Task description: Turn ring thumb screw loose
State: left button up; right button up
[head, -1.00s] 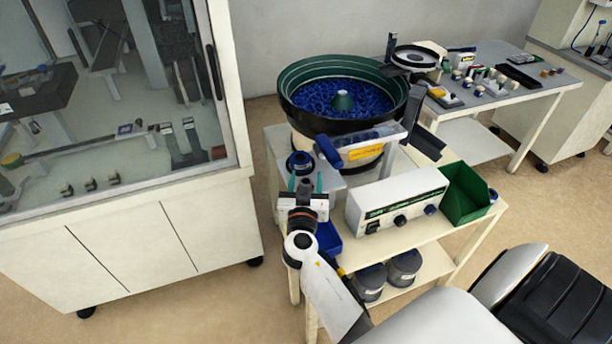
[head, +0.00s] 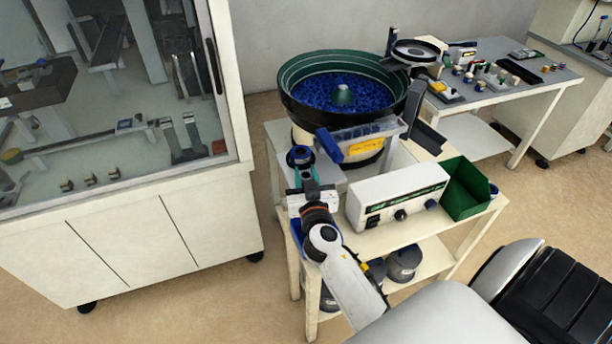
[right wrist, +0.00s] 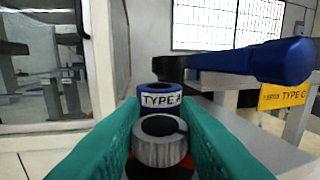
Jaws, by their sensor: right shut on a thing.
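The ring thumb screw (right wrist: 160,145) is a grey knurled knob in the lower middle of the right wrist view. The teal fingers of my right gripper (right wrist: 160,150) are shut on it, one on each side. Behind it stands a dark blue ring (right wrist: 161,99) with a white "TYPE A" label. In the head view this ring (head: 299,155) is at the front left of the bowl feeder, and my right gripper (head: 301,172) reaches it from the front. The screw itself is hidden there. My left gripper is not in view.
The feeder bowl (head: 343,92) with blue parts stands just behind. A blue lever (right wrist: 262,62) juts out to the right of the ring. A white control box (head: 398,198) and a green bin (head: 466,190) are to the right. A glazed cabinet (head: 125,230) stands left.

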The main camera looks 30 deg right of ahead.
jog(key=n+y, duration=0.1)
jog(key=t+y+p, duration=0.1)
jog(key=shift+r+n+y, duration=0.2)
jog(key=shift+n+y, duration=0.1)
jog(key=shift+n, duration=0.1)
jog(key=n+y+p, duration=0.1)
jog(key=n+y, duration=0.1)
jog(key=y, duration=0.1)
jog(key=shift+d+t+p, duration=0.1)
jog(key=shift+t+p, duration=0.2)
jog(key=shift+f+n+y+p, duration=0.1)
jog(key=shift+n+y+p, duration=0.65)
jog(key=shift+n+y, duration=0.8)
jog(key=shift+m+y, duration=0.25)
jog(key=shift+y, duration=0.3)
jog(key=o, duration=1)
jog(key=shift+w+f, duration=0.1)
jog(key=shift+c, duration=0.2)
jog(key=s+d+b, duration=0.1)
jog(key=s, duration=1.1)
jog(key=shift+b, duration=0.3)
